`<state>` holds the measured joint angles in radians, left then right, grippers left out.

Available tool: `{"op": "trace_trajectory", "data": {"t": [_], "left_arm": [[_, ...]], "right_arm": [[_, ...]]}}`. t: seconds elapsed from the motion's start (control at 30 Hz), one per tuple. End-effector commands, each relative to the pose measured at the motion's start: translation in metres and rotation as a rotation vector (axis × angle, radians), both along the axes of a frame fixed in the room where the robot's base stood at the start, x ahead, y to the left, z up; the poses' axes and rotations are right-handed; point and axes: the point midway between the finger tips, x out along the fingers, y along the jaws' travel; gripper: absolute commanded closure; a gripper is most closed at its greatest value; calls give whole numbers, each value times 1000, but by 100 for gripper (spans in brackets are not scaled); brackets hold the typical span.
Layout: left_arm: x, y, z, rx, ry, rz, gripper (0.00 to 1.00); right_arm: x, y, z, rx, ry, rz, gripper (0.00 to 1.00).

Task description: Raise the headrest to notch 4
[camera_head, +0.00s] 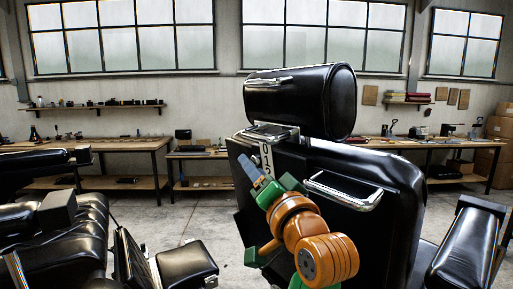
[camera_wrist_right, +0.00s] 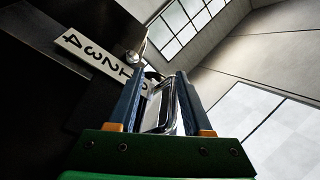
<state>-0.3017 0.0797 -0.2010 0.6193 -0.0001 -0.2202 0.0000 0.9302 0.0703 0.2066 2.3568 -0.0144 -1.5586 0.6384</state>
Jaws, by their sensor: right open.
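The black padded headrest (camera_head: 305,103) sits above the chair's black backrest (camera_head: 385,175), with a chrome handle (camera_head: 268,82) on it. A chrome bracket (camera_head: 268,132) is below it, at the backrest's top. A white number scale (camera_head: 266,154) runs down beneath the bracket, partly hidden by my right gripper. The scale (camera_wrist_right: 88,54) reads 4, 3, 2, 1 in the wrist view. My right gripper (camera_head: 256,170) is open in front of the scale, below the headrest. In the wrist view, a chrome loop (camera_wrist_right: 163,106) shows between its blue fingers (camera_wrist_right: 162,95); I cannot tell whether they touch it. My left gripper is out of view.
Another chrome handle (camera_head: 343,190) sticks out from the backrest, right of my gripper. A padded armrest (camera_head: 462,248) is at the right. Other black chair parts (camera_head: 60,235) fill the left. Workbenches (camera_head: 110,145) line the back wall. Open floor lies left of the backrest.

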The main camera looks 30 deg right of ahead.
Motion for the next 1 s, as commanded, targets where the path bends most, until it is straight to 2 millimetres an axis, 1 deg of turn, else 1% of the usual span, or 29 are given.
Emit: {"op": "trace_trajectory", "data": {"t": [0.03, 0.1, 0.17, 0.27, 0.4, 0.43, 0.5, 0.6, 0.67, 0.8, 0.97, 1.0], "left_arm": [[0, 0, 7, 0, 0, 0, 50], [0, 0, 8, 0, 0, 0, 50], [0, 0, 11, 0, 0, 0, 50], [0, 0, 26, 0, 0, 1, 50], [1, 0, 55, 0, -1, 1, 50], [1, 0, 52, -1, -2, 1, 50], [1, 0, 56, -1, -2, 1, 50], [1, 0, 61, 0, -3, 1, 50], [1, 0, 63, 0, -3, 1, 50], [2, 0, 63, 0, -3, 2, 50], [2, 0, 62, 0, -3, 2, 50], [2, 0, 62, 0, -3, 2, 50]], "right_arm": [[-19, -2, 25, 28, -64, -7, 50], [-35, -4, 37, 55, -113, -10, 50], [-40, -5, 43, 66, -130, -11, 50], [-34, -7, 49, 69, -129, -11, 50], [-17, -11, 55, 69, -123, -11, 50], [-11, -12, 54, 68, -125, -11, 50], [2, -15, 55, 67, -127, -11, 50], [15, -19, 59, 66, -128, -11, 50], [20, -20, 59, 66, -128, -11, 50], [26, -21, 58, 66, -129, -11, 50], [26, -21, 58, 65, -130, -11, 50], [26, -21, 58, 65, -130, -11, 56]]}}
